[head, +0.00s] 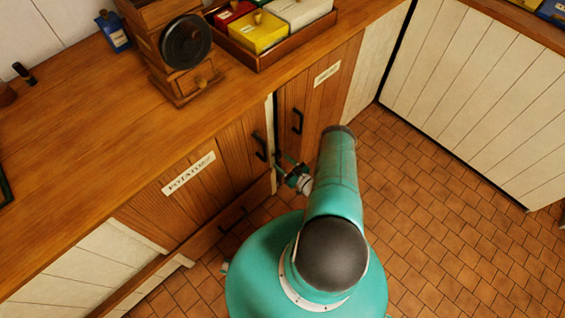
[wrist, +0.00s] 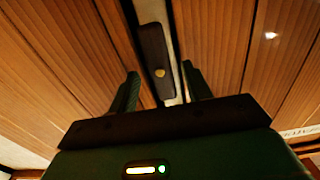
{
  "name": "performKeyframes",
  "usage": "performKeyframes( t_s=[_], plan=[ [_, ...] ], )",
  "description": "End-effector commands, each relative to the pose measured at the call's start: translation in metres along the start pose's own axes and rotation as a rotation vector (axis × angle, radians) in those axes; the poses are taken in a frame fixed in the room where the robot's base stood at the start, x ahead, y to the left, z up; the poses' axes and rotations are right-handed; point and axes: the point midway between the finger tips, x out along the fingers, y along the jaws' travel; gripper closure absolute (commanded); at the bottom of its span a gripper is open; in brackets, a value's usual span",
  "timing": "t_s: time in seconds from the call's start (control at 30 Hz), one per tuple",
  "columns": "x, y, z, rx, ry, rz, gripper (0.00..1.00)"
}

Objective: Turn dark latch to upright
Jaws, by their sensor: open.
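The dark latch (wrist: 151,42) shows in the wrist view as a long dark bar with a round brass pivot. It lies over the pale gap between two wooden cupboard doors, roughly along that gap. My gripper (wrist: 160,72) is open, with one finger on each side of the latch's lower part. I cannot tell whether either finger touches it. In the head view my gripper (head: 284,165) is at the cupboard front, just below the two door handles. I cannot make out the latch clearly there.
Dark handles stand out on the left door (head: 260,146) and right door (head: 297,121). The counter (head: 75,140) overhangs above, with a coffee grinder (head: 182,60) and a tray of tins (head: 262,62). Tiled floor (head: 430,190) to the right is clear.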

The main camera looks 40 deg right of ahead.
Motion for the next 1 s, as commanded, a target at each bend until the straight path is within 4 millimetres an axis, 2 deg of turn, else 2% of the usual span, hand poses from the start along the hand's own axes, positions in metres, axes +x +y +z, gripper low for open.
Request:
performKeyframes(
  t_s=[0.4,0.6,0.77,1.0],
  plan=[
    [-0.086,0.000,0.000,0.002,-0.001,0.003,0.51],
    [-0.119,0.000,0.000,0.001,-0.001,0.001,0.51],
    [-0.129,0.000,0.000,0.001,0.000,0.002,0.51],
    [-0.129,0.000,0.000,0.001,0.000,0.001,0.51]
  ],
)
